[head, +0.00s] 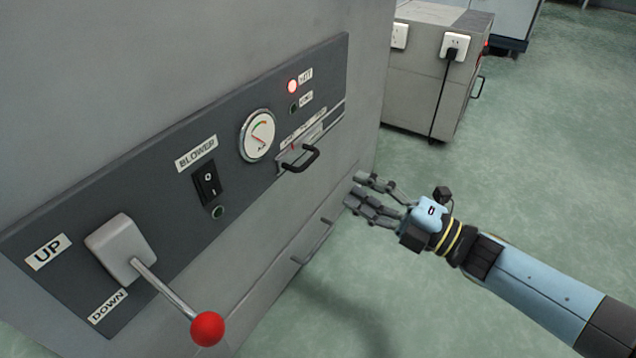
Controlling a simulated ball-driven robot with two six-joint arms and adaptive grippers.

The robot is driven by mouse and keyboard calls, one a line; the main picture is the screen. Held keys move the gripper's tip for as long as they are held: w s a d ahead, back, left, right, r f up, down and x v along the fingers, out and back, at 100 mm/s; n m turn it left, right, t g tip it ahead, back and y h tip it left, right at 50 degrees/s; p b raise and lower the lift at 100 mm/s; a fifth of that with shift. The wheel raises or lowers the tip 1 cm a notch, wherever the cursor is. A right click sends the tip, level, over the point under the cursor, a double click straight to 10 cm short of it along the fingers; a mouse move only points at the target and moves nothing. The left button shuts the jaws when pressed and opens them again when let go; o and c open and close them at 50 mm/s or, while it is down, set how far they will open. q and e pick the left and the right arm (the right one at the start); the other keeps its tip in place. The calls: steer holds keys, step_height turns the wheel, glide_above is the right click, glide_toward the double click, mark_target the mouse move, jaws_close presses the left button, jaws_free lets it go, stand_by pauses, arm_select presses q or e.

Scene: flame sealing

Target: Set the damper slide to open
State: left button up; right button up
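The damper slide shows as a small black handle (300,159) on a track at the right part of the dark control panel (150,160). A label strip (303,134) runs above it, its words too small to read. My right gripper (352,191) is open and empty, to the right of and a little below the handle in the picture, apart from it. Its fingers point left toward the cabinet face. My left gripper is not in view.
A lever with a red knob (207,328) sticks out at the lower left between UP and DOWN labels. A blower switch (207,184), a gauge (258,135) and a lit red lamp (292,87) are on the panel. A grey handle (313,243) sits below.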

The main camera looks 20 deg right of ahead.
mark_target(310, 158)
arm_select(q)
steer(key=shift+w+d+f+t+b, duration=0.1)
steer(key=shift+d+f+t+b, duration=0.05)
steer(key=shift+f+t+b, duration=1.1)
arm_select(e)
steer(key=shift+r+x, duration=0.15)
steer(key=shift+x, duration=2.55)
steer(key=shift+r+x, duration=0.15)
steer(key=shift+x, duration=2.6)
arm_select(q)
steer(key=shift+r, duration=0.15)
arm_select(e)
steer(key=shift+s+a, duration=0.1)
steer(key=shift+s, duration=0.05)
jaws_close()
